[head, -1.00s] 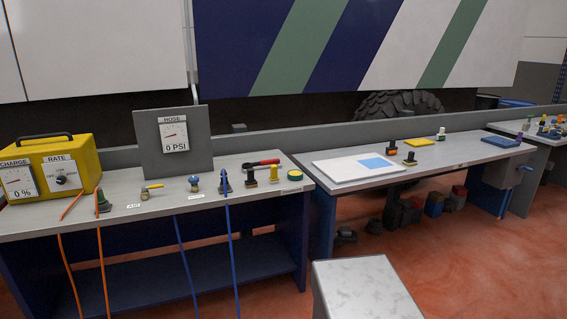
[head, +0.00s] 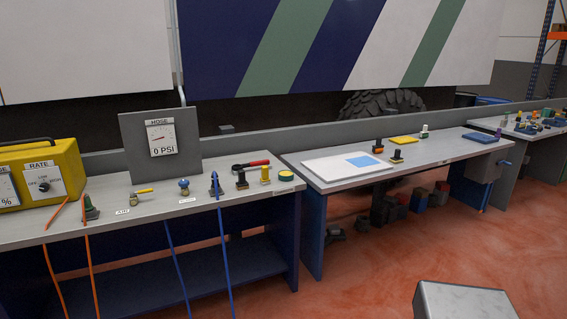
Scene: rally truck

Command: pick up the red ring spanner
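A tool with a red handle and a dark head (head: 252,164) lies flat at the back of the left workbench (head: 120,223), right of the gauge board. It is the only red, spanner-like thing I can make out in the head view. It is too small to tell whether its dark end is a ring. Its near side has a dark upright fitting (head: 242,180) and a yellow one (head: 265,174) in front of it. My gripper is not in view.
A yellow charger (head: 65,165) and a gauge board (head: 125,150) stand on the left bench. Blue hoses (head: 222,250) and orange ones hang over its front. A middle bench (head: 430,165) holds a white board (head: 325,168). A pale box (head: 460,300) is at lower right; red floor lies beyond.

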